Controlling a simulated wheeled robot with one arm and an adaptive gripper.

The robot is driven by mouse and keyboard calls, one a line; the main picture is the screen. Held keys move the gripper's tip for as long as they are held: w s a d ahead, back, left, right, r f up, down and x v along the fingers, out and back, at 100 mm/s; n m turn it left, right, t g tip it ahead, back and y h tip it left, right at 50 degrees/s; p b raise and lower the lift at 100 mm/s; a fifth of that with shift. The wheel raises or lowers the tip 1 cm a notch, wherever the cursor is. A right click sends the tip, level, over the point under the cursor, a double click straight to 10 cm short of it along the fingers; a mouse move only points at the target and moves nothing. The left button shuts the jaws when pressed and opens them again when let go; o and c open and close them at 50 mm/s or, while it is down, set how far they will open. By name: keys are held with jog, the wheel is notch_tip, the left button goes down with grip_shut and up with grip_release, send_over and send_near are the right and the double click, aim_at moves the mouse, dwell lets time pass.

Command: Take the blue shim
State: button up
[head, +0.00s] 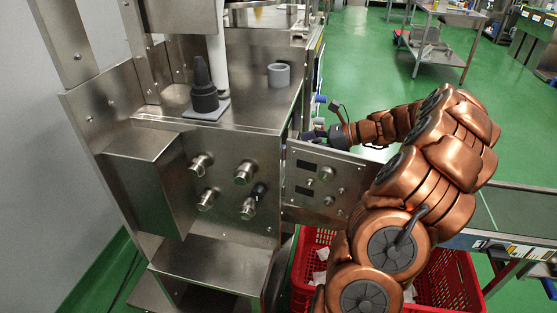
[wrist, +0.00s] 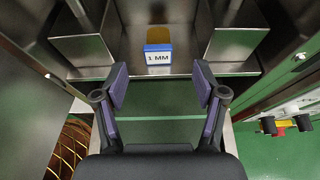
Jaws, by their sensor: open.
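The blue shim (wrist: 147,49) shows in the wrist view as a small blue block with a white "1 MM" label and a brownish part above it. It sits between two metal box-like parts at the top middle. My gripper (wrist: 160,84) is open and empty, with its two purple-grey fingers spread left and right below the shim in the picture. The shim lies beyond the fingertips, roughly centred between them, apart from both. In the head view my arm reaches to the machine's right side, and the fingertips and the shim are hidden there.
In the head view a steel machine (head: 225,150) with several knobs stands left of my arm. A grey ring (head: 279,75) and a dark cone-topped part (head: 202,90) sit on it. A red crate (head: 446,283) is below my arm, and a conveyor (head: 520,212) runs right.

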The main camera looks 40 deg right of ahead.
aim_at(283, 148)
jog(key=b+x, duration=0.1)
jog(key=x, duration=0.6)
jog(key=shift+a+f, duration=0.2)
jog(key=shift+f, duration=0.05)
jog(key=c, duration=1.2)
jog(key=shift+r, duration=0.1)
